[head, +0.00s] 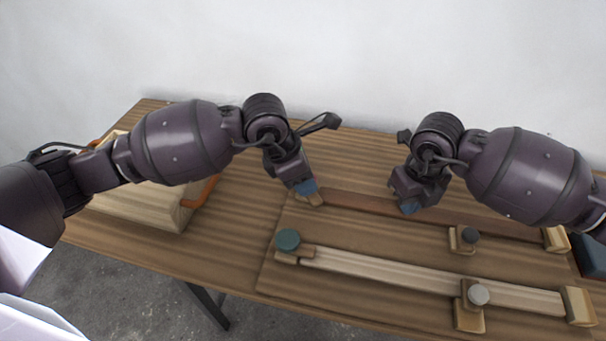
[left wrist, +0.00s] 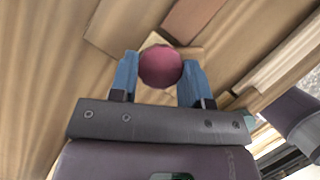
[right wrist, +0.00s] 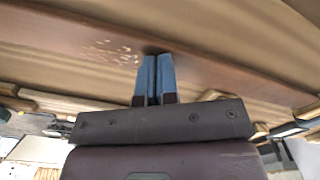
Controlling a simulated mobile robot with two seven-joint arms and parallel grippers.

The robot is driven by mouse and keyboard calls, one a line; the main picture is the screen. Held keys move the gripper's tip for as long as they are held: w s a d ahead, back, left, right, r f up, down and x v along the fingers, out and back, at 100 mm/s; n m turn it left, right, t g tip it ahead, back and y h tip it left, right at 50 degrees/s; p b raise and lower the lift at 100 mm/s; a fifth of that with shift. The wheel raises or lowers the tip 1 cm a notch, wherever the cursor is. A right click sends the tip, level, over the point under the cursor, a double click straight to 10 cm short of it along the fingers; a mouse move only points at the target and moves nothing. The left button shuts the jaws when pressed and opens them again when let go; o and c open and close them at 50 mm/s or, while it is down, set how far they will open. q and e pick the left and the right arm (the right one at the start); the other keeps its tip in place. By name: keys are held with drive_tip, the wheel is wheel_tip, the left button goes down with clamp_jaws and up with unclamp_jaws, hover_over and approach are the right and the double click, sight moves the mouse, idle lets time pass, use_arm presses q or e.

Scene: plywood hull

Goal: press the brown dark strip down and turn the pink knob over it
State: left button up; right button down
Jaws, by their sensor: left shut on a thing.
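The brown dark strip (head: 352,202) lies along the back of the board, and its end shows at the top of the left wrist view (left wrist: 195,18). The pink knob (left wrist: 161,67) sits on a small light wooden piece and is hidden behind my gripper in the head view. My left gripper (head: 311,191) is shut on the pink knob, one blue finger on each side. My right gripper (head: 408,208) has its fingers together, with tips at the strip, which spans the right wrist view (right wrist: 95,45). I cannot tell how firmly they touch it.
A dark knob (head: 470,235) stands behind. A wooden box (head: 150,208) is at the left.

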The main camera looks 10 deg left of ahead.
use_arm(q)
drive_tip(key=shift+n, duration=0.3)
drive_tip(key=shift+n+t+y, duration=0.3)
drive_tip(key=shift+n+t, duration=0.2)
drive_tip(key=shift+n, duration=0.7)
drive_tip(key=shift+n, duration=0.5)
drive_tip(key=shift+s+d+n+t+y, duration=0.1)
drive_tip(key=shift+n+t+y, duration=0.35)
drive_tip(key=shift+n, duration=0.45)
use_arm(e)
drive_tip(key=shift+f, duration=0.1)
use_arm(q)
drive_tip(key=shift+n+y, duration=0.55)
drive_tip(key=shift+n, duration=0.85)
drive_tip(key=o, duration=1)
